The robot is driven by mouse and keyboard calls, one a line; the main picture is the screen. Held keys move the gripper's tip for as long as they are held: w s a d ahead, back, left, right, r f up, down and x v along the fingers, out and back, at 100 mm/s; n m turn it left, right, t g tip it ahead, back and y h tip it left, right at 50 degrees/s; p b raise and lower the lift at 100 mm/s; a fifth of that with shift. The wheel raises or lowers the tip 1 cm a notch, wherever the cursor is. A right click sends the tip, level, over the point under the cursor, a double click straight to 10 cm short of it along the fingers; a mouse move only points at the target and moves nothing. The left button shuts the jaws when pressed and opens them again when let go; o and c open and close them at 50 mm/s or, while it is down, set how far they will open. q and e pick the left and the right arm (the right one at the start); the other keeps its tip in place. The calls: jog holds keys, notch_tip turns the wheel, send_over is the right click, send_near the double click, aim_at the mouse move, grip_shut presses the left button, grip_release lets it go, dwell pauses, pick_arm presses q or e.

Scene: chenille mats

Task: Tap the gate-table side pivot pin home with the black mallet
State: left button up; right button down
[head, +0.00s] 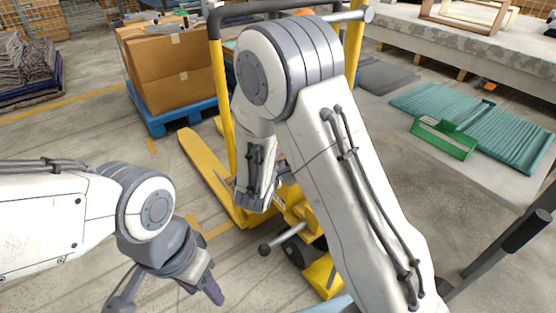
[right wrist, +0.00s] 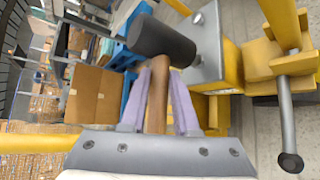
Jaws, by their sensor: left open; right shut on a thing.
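The black mallet (right wrist: 161,42) fills the upper middle of the right wrist view, its wooden handle running down between the lilac fingers of my right gripper (right wrist: 158,78). That gripper is shut on the handle, just below the head. The head is beside a grey metal plate (right wrist: 212,50) on a yellow frame; I cannot tell whether they touch. A small round grey part (right wrist: 198,18) on the plate may be the pivot pin. In the head view my right gripper (head: 254,195) is partly hidden and the mallet cannot be made out. My left gripper (head: 205,286) is open and empty at lower left.
A yellow pallet truck (head: 205,170) stands under my right arm; its black-knobbed lever (head: 265,249) sticks out. Cardboard boxes (head: 168,70) sit on a blue pallet (head: 170,118) behind.

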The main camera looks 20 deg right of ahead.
jog(key=shift+b, duration=0.4)
dwell(0.6)
notch_tip(320, 180, up, 3)
jog(key=shift+f+p, duration=0.15)
jog(key=shift+p, duration=0.65)
notch_tip(320, 180, down, 6)
jog(key=b, duration=0.7)
notch_tip(320, 180, up, 6)
jog(key=p, duration=0.3)
jog(key=shift+f+p, duration=0.15)
jog(key=shift+p, duration=0.25)
jog(key=shift+f, duration=0.15)
